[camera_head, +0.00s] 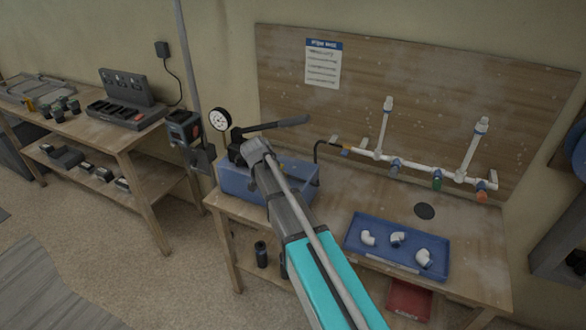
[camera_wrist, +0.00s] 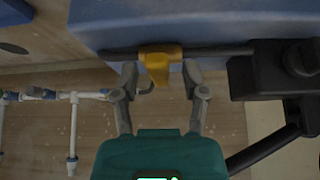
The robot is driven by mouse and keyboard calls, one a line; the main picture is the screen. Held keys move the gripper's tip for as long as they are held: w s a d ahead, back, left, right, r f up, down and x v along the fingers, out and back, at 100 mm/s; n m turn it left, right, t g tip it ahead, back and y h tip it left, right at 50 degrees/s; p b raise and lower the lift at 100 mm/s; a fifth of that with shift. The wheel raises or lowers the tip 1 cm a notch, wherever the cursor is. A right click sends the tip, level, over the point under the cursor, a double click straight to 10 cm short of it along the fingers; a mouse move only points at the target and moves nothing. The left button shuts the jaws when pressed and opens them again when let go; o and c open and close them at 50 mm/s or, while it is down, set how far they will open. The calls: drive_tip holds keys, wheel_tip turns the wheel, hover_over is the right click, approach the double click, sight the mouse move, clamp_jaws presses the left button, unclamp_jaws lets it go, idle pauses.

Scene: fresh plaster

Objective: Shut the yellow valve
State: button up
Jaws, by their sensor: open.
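The yellow valve (camera_wrist: 159,62) shows in the wrist view as a yellow handle on a dark pipe along the side of the blue box (camera_wrist: 200,20). My gripper (camera_wrist: 160,74) is open, with one finger on each side of the yellow handle. The handle's lower part reaches between the fingertips, and I see no clear contact. In the head view my arm covers most of this spot. The blue box (camera_head: 236,181) with its pump and gauge (camera_head: 220,119) stands at the left end of the workbench.
White pipework with several coloured valves (camera_head: 437,182) runs along the wooden backboard (camera_head: 430,85). A blue tray (camera_head: 388,262) with white elbow fittings lies on the bench (camera_head: 480,240). A black pump lever (camera_head: 276,125) extends above the box. Another bench (camera_head: 140,130) stands at left.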

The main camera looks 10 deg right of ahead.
drive_tip(key=p+v, duration=0.9)
drive_tip(key=v, duration=0.2)
drive_tip(key=shift+r+p, duration=0.3)
drive_tip(key=shift+r, duration=0.05)
drive_tip(key=shift+s, duration=0.1)
idle(0.4)
drive_tip(key=s+d+f+n+g+y+b, duration=0.1)
drive_tip(key=s+d+f+n, duration=0.1)
drive_tip(key=s, duration=0.5)
drive_tip(key=s+d+f+n+g+y+b, duration=0.1)
drive_tip(key=s+d+f+n+g+b, duration=0.1)
drive_tip(key=s+d, duration=0.3)
drive_tip(key=s+d+f+n+g+y+b, duration=0.1)
drive_tip(key=s+d+f+n+g+b, duration=0.1)
drive_tip(key=s, duration=0.8)
wheel_tip(320, 180, down, 2)
drive_tip(key=shift+s+d+n+y, duration=0.4)
drive_tip(key=shift+d+n, duration=0.3)
drive_tip(key=shift+d, duration=0.15)
